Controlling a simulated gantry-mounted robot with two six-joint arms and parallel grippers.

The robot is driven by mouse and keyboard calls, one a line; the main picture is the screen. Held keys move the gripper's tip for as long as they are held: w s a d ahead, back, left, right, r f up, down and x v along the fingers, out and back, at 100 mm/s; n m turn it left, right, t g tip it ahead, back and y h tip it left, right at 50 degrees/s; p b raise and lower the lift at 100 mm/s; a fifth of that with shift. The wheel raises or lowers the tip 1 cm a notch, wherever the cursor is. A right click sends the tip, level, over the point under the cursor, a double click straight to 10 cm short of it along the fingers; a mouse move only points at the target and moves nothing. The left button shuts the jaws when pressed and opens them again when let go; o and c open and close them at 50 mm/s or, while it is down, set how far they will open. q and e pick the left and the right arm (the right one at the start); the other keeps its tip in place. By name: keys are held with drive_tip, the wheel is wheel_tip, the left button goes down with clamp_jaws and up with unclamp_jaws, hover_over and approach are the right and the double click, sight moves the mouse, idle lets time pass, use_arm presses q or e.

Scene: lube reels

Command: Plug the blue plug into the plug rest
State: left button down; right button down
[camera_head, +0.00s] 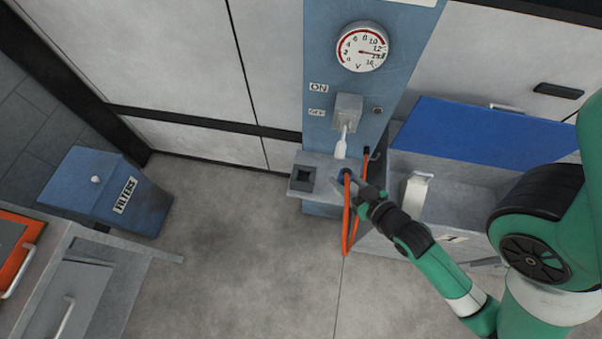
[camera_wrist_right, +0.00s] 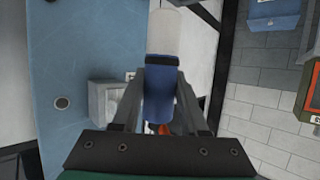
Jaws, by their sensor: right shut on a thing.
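The blue plug (camera_head: 345,173) is at the tips of my right gripper (camera_head: 361,189), above the grey ledge at the foot of the blue panel. In the right wrist view the blue plug (camera_wrist_right: 158,90) sits between the two fingers, which are shut on it. A pale rounded cylinder shows beyond its far end; I cannot tell if it belongs to the plug. An orange cable (camera_head: 347,225) hangs beside the gripper. The plug rest (camera_head: 304,176), a dark square socket on the ledge, lies just left of the plug, apart from it. My left gripper is not in view.
The blue panel (camera_head: 399,62) carries a round gauge (camera_head: 361,47) and a switch box (camera_head: 348,107) with a white lever (camera_head: 342,147) just above the plug. A grey bin with a blue lid (camera_head: 490,128) stands right.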

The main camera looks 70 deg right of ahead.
drive_tip(key=w+d+f+b, duration=0.1)
drive_tip(key=w+f, duration=0.3)
drive_tip(key=w+d+f+b, duration=0.2)
drive_tip(key=w+f, duration=0.2)
drive_tip(key=w, duration=0.1)
drive_tip(key=w+d+f+b, duration=0.1)
drive_tip(key=w+f+b, duration=0.1)
drive_tip(key=w+f, duration=0.2)
drive_tip(key=shift+w+d+f, duration=0.15)
drive_tip(key=shift+w+d, duration=0.05)
drive_tip(key=shift+d, duration=0.2)
drive_tip(key=shift+f+b, duration=0.3)
drive_tip(key=shift+f, duration=0.15)
drive_tip(key=shift+c, duration=2.2)
unclamp_jaws()
